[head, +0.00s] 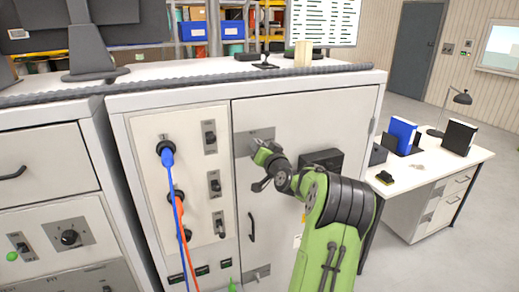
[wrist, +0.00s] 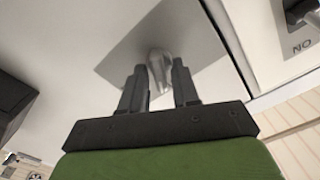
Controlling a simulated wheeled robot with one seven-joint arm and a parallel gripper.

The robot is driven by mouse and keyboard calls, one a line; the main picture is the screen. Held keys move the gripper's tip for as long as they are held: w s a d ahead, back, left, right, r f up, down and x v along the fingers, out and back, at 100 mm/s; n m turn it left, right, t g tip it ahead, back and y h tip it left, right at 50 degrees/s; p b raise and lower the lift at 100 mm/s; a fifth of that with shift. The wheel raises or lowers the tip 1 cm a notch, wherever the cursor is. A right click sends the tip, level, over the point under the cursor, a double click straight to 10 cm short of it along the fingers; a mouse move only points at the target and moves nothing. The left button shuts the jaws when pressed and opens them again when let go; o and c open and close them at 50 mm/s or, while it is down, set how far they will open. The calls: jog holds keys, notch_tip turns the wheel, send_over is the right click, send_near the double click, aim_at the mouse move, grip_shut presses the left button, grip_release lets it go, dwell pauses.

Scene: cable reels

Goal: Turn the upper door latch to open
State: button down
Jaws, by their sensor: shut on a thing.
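The upper door latch is a small metal knob (wrist: 158,66) on a grey square plate (head: 245,141) near the top left of the cabinet door (head: 310,120). In the wrist view the plate (wrist: 125,65) surrounds the knob. My gripper (wrist: 158,78) has its two dark fingers on either side of the knob and is shut on it. In the head view my gripper (head: 257,146) is at the plate and hides the knob, so its turn angle is hard to tell there. The door looks shut.
A lower latch plate (head: 256,273) and a black door handle (head: 251,226) sit on the same door. Left of it, a panel has switches (head: 214,183) and plugged blue (head: 180,205) and orange cables (head: 183,233). A desk (head: 440,168) stands at right.

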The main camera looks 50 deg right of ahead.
jog(key=m+p, duration=0.1)
jog(key=m, duration=0.3)
jog(key=m+p, duration=0.1)
jog(key=m, duration=0.3)
jog(key=m+p, duration=0.1)
jog(key=m, duration=0.2)
jog(key=shift+d+f+m, duration=0.1)
jog(key=shift+f+m, duration=0.15)
jog(key=shift+m, duration=0.15)
dwell(0.3)
jog(key=c, duration=1.2)
grip_release()
jog(key=shift+o, duration=0.2)
jog(key=shift+s, duration=0.15)
